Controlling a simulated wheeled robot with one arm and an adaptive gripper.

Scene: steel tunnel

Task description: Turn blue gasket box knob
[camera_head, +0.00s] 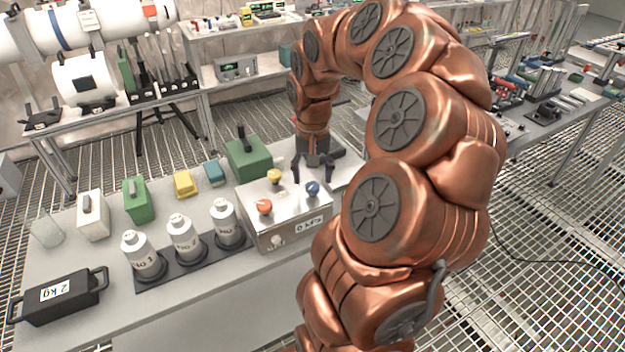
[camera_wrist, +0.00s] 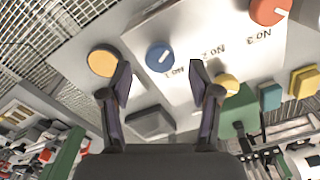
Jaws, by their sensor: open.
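The blue knob (camera_head: 312,188) sits on the top of a steel box (camera_head: 290,212) marked "0 kPa". The box also carries an orange knob (camera_head: 265,207) and a yellow knob (camera_head: 274,176). My gripper (camera_head: 312,168) is open and points down over the back right part of the box, close to the blue knob. In the wrist view, the blue knob (camera_wrist: 159,57) shows with a pale pointer mark, in the gap between my two dark fingertips (camera_wrist: 159,78). The fingers look apart from it. The yellow knob (camera_wrist: 228,85) is just right of the right finger.
Several white bottles (camera_head: 182,238) stand in a dark tray left of the box. A green box (camera_head: 248,158) is behind it. Green, yellow and teal blocks lie further left, with a black 2 kg weight (camera_head: 60,297) at front left. A round tan disc (camera_wrist: 103,60) shows beside the left finger.

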